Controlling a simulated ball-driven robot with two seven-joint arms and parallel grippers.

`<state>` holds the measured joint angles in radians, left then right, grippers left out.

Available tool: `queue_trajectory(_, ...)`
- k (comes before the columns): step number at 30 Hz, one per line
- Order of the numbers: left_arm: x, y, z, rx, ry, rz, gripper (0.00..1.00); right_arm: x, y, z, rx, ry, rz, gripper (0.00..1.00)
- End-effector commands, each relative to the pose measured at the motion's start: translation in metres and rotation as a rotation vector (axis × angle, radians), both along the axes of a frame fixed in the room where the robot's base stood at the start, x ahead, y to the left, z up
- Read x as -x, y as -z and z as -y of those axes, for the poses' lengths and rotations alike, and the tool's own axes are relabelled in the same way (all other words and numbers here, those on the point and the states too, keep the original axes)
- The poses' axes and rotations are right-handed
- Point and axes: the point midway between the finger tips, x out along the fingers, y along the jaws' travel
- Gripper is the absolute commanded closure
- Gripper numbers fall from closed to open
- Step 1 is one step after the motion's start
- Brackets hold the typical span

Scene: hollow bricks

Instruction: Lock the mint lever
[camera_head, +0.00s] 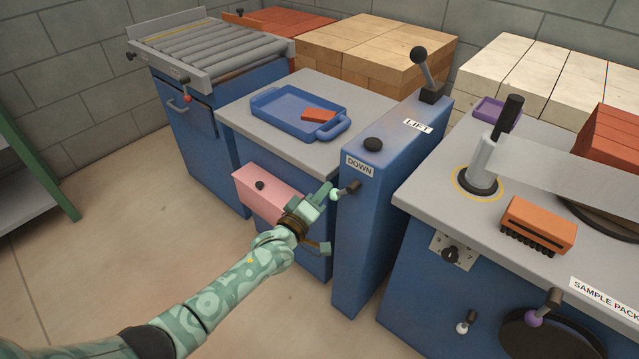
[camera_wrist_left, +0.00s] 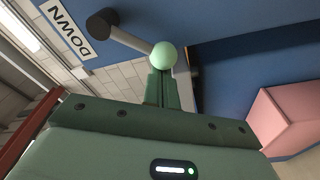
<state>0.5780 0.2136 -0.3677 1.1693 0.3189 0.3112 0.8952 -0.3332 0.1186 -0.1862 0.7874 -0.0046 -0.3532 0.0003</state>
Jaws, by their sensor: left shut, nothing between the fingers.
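The right gripper is not in view.
A pink drawer (camera_head: 268,193) stands out left of my left gripper. A blue tray (camera_head: 290,115) with a red block lies on the grey top behind. The packing bench (camera_head: 430,185) is on the right, with a purple-knobbed lever (camera_head: 534,318). Floor at left is clear.

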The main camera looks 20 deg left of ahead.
Motion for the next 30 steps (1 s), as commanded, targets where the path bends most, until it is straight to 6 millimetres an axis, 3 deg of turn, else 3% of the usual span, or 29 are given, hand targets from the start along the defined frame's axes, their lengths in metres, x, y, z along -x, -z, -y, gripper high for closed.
queue_trajectory(7,0.004,0.014,0.010,0.220,0.000,-0.079,1.00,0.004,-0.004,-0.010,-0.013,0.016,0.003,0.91)
queue_trajectory(18,0.010,0.028,0.028,0.515,0.000,-0.186,1.00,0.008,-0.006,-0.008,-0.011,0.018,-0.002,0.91)
queue_trajectory(30,0.014,0.034,0.039,0.683,0.000,-0.248,1.00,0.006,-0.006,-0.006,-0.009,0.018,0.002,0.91)
